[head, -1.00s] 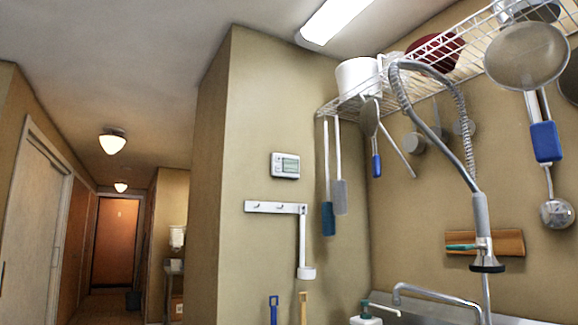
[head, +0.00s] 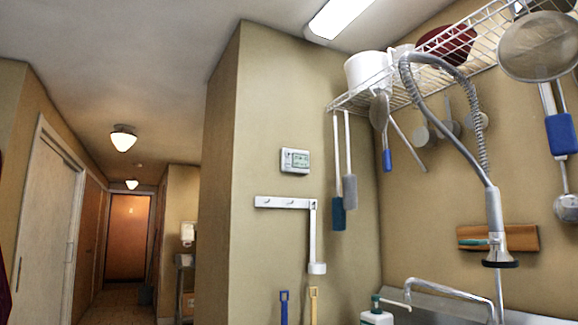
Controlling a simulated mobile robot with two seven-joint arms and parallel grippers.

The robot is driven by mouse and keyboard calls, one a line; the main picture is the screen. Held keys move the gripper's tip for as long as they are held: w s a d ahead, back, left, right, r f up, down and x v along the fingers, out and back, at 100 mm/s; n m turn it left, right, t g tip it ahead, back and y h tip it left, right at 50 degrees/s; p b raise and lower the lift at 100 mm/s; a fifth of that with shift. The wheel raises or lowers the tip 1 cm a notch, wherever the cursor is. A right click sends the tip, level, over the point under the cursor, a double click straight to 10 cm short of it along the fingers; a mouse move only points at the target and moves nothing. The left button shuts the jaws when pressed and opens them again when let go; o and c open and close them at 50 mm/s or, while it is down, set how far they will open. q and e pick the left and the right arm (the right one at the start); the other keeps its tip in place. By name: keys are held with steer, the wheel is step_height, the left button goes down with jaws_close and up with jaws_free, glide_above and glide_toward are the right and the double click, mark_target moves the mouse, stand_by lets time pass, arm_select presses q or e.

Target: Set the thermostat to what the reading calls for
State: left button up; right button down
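A white thermostat (head: 295,161) with a small greenish-grey display is mounted on the beige wall, left of the wire shelf. Its display is too small to read from here. Neither of my grippers shows in the head view.
Below the thermostat is a white hook rail (head: 284,203) with a white tool hanging from it. A wire shelf (head: 355,103) with pots and hanging utensils, a spray hose (head: 493,220) and a faucet (head: 445,290) are at right. A hallway with an orange door (head: 127,238) opens at left.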

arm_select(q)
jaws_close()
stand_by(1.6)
